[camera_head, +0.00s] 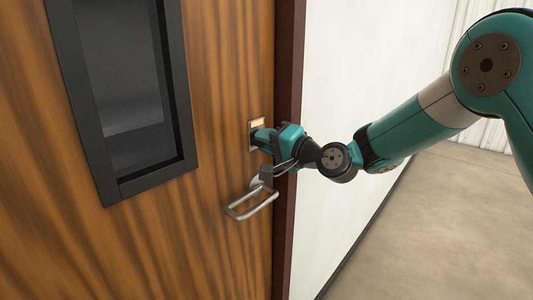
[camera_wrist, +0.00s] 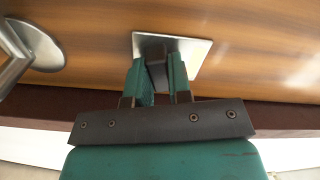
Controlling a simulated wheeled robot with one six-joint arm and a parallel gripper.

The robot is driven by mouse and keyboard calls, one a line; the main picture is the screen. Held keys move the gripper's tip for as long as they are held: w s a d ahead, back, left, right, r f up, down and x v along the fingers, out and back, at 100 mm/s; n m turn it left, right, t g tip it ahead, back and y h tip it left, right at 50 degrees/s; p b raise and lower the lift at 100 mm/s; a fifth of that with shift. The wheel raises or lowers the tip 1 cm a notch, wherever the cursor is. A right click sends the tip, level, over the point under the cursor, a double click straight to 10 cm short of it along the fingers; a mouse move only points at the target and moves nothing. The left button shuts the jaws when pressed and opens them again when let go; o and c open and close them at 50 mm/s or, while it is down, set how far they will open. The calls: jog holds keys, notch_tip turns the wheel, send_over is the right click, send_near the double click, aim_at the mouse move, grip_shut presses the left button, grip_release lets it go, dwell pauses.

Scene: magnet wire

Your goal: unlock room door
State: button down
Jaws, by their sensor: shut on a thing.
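The wooden room door (camera_head: 225,90) fills the left of the head view and looks closed against its frame. A metal lock plate (camera_head: 257,123) sits near its right edge, and it also shows in the wrist view (camera_wrist: 200,52). My gripper (camera_head: 262,138) is at this plate. In the wrist view its two teal fingers (camera_wrist: 158,82) are shut on a dark lock knob (camera_wrist: 157,72) standing out from the plate. The fingers hide much of the knob, so I cannot tell how far it is turned. The metal door handle (camera_head: 250,204) is just below the gripper.
The handle stands out close to the fingers and shows at the left of the wrist view (camera_wrist: 30,45). A dark-framed window (camera_head: 125,90) is in the door. A dark red door frame (camera_head: 288,90) and white wall (camera_head: 345,90) lie to the right. The floor (camera_head: 430,230) at right is clear.

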jog(key=n+b, duration=1.4)
jog(key=b, duration=0.4)
jog(key=shift+f+b, duration=0.15)
jog(key=shift+b, duration=0.15)
jog(key=shift+n, duration=0.3)
jog(key=c, duration=1)
grip_release()
jog(key=shift+c, duration=0.2)
jog(key=b+v, duration=0.2)
jog(key=v, duration=1.5)
jog(key=shift+d+b, duration=0.2)
jog(key=shift+b, duration=0.1)
